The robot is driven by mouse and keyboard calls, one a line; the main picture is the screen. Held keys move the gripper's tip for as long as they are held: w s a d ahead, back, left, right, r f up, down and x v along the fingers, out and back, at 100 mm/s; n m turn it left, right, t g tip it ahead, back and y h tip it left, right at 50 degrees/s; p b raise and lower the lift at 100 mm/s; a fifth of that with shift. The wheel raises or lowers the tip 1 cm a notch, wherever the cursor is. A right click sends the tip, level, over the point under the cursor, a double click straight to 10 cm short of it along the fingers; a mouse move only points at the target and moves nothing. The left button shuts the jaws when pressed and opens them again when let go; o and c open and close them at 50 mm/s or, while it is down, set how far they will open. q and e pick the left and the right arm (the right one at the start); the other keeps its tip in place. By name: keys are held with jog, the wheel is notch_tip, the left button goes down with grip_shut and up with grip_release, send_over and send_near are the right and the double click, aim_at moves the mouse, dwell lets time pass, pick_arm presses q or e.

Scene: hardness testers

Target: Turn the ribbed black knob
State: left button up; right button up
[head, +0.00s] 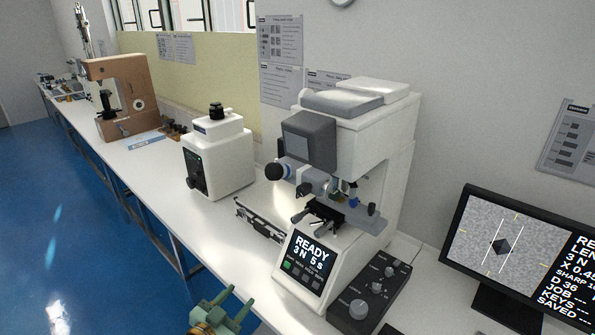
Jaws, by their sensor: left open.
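Several dark knobs show, and I cannot tell for sure which is the ribbed black one. A round black knob (274,172) sticks out on the left side of the white hardness tester (376,150). Another black knob (192,183) is on the front of the smaller white device (218,155), and a black knob (216,110) stands on that device's top. Ribbing is too small to make out. My left gripper (230,304), with green fingers, is open and empty at the bottom edge, in front of the bench and well apart from these knobs. My right gripper is not in view.
A black control box (372,296) with several knobs lies right of the tester's lit display (307,262). A monitor (520,250) stands at the right. A brown tester (120,95) is farther back on the white bench (165,172). Blue floor lies open at left.

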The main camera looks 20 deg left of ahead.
pick_arm(q)
notch_tip(320, 180, up, 11)
jog(key=w+d+t+h, duration=0.1)
jog(key=t+h, duration=0.1)
jog(key=m+t+h, duration=0.2)
jog(key=h, duration=0.3)
send_near(300, 194)
jog(key=p+x, duration=0.3)
jog(key=x, duration=0.7)
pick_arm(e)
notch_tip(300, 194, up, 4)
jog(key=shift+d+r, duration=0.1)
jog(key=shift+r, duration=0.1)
pick_arm(q)
jog(key=c, duration=1)
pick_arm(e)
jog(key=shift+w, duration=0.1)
